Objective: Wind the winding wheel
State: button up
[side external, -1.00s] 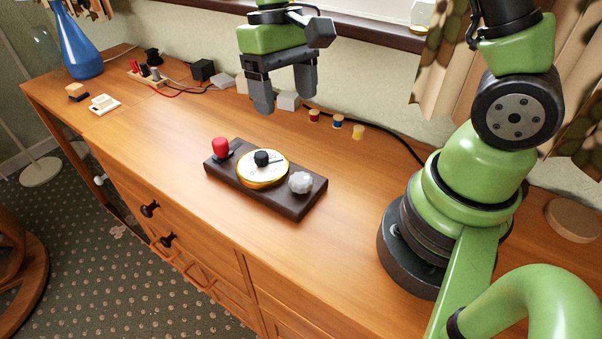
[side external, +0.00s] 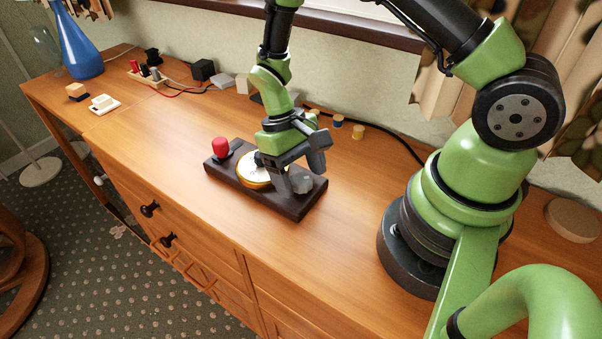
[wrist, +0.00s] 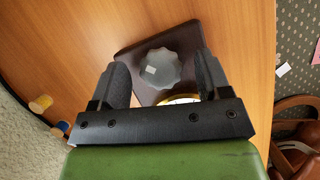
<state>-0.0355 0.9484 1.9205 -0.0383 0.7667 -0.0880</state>
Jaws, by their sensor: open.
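The winding wheel, which I take to be the pale scalloped knob (side external: 303,184), sits at the right end of a dark board (side external: 299,209) on the wooden cabinet top. In the wrist view the wheel (wrist: 158,69) appears between my two fingers. My gripper (side external: 295,182) is open, low over that end of the board, with its fingers on either side of the wheel. I cannot tell whether they touch it. My gripper and arm partly hide the wheel and the gold-rimmed dial (side external: 248,176) in the side view.
A red knob (side external: 220,146) stands at the board's left end. Several small spools, including a yellow one (side external: 358,132), blocks and cables lie along the wall. A blue vase (side external: 82,50) stands far left. The cabinet top in front of the board is clear.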

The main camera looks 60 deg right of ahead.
jog(key=shift+s+f, duration=0.1)
jog(key=shift+f, duration=0.15)
jog(key=c, duration=0.9)
jog(key=shift+c, duration=0.2)
jog(key=shift+m, duration=0.3)
jog(key=m+y, duration=0.1)
jog(key=m, duration=0.3)
jog(key=shift+t+y, duration=0.3)
jog(key=shift+y, duration=0.1)
jog(key=m+t+y, duration=0.1)
jog(key=m, duration=0.3)
jog(key=shift+m, duration=0.4)
